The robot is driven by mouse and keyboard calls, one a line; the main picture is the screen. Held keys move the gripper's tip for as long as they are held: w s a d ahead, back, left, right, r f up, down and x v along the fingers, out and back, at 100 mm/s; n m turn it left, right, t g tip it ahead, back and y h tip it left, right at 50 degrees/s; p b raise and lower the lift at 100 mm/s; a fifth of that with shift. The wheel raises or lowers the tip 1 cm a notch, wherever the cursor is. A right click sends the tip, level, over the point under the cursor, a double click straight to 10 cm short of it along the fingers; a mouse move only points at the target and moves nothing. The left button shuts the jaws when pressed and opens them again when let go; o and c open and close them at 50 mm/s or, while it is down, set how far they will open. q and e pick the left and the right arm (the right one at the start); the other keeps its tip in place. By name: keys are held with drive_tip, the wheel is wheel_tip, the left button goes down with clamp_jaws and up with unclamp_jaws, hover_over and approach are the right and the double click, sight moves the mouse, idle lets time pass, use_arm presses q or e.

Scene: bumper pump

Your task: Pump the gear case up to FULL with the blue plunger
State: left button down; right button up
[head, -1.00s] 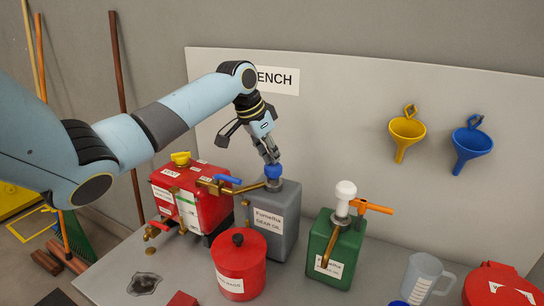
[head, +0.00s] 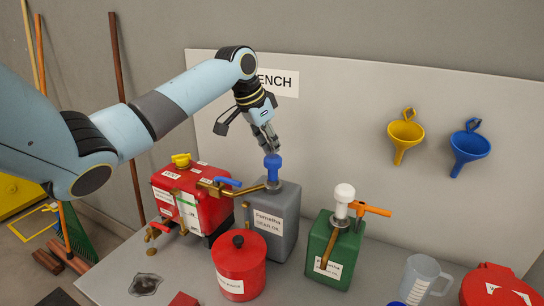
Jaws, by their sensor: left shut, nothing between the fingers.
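The blue plunger (head: 273,162) stands raised on top of the grey gear oil can (head: 278,222). My left gripper (head: 270,149) is shut and empty, pointing down just above the plunger's head; I cannot tell whether its tips touch it. A brass spout with a blue lever (head: 228,181) runs left from the pump to the red case (head: 180,185), which has a yellow cap, white labels and a pale upright strip on its front. The markings on the case are too small to read. My right gripper is not in view.
A green can (head: 336,245) with a white plunger and orange lever stands to the right. A red round tin (head: 239,268) is in front of the grey can. A clear jug (head: 422,280) and a red lidded container (head: 497,285) are at the right. Two funnels hang on the back panel (head: 330,110).

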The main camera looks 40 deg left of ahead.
sight(270, 157)
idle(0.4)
use_arm(q)
drive_tip(key=shift+f+b, duration=0.85)
drive_tip(key=shift+f, duration=1.45)
drive_tip(key=shift+r+p, duration=1.05)
drive_tip(key=shift+r, duration=1.25)
